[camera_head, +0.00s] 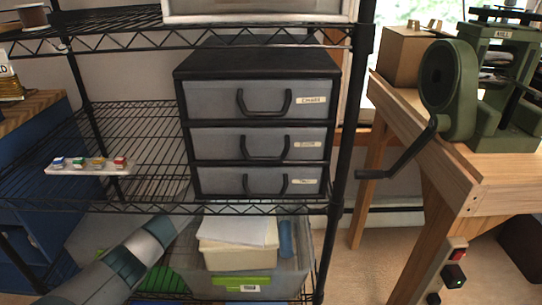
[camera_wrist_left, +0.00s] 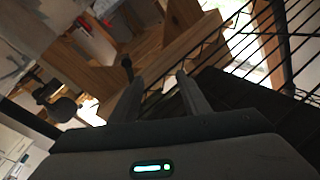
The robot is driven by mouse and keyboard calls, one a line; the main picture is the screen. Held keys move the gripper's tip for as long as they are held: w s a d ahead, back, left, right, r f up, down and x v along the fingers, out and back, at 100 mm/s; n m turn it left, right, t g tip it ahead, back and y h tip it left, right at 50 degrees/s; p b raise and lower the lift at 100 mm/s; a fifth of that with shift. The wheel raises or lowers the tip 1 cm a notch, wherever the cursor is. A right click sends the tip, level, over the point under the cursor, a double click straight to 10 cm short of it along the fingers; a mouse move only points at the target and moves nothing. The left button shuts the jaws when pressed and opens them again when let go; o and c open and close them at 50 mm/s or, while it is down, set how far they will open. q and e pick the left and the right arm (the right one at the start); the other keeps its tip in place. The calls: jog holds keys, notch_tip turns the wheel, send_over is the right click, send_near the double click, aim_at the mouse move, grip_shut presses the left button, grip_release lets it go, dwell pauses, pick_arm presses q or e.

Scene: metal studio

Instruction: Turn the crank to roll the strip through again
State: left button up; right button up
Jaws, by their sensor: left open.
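The green rolling mill (camera_head: 505,95) stands on the wooden bench at the right of the head view. It has a large round gear cover, and its crank (camera_head: 405,152) slants down and left to a dark grip beyond the bench edge. No strip can be made out in the mill. My left arm shows at the lower left of the head view, but its gripper is not seen there. In the left wrist view my left gripper (camera_wrist_left: 157,78) is open, with nothing visible between its fingers. My right gripper is not in view.
A black wire shelf (camera_head: 60,185) holds a black drawer unit (camera_head: 255,70) and a white strip of small colored items (camera_head: 88,168). The wooden bench (camera_head: 480,185) carries a cardboard box (camera_head: 405,55) and has a switch box (camera_head: 450,275) on its leg. Open floor lies between shelf and bench.

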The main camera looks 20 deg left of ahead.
pick_arm(q)
jog(key=shift+a+r+n+t+y+p, duration=0.2)
jog(key=shift+a+t, duration=0.35)
jog(key=shift+a, duration=0.5)
jog(key=shift+a+r+n+t+y+p, duration=0.1)
jog(key=shift+a+n+t+y+p, duration=0.15)
jog(key=shift+a+t, duration=0.55)
jog(key=shift+a+g, duration=0.25)
jog(key=shift+a, duration=0.05)
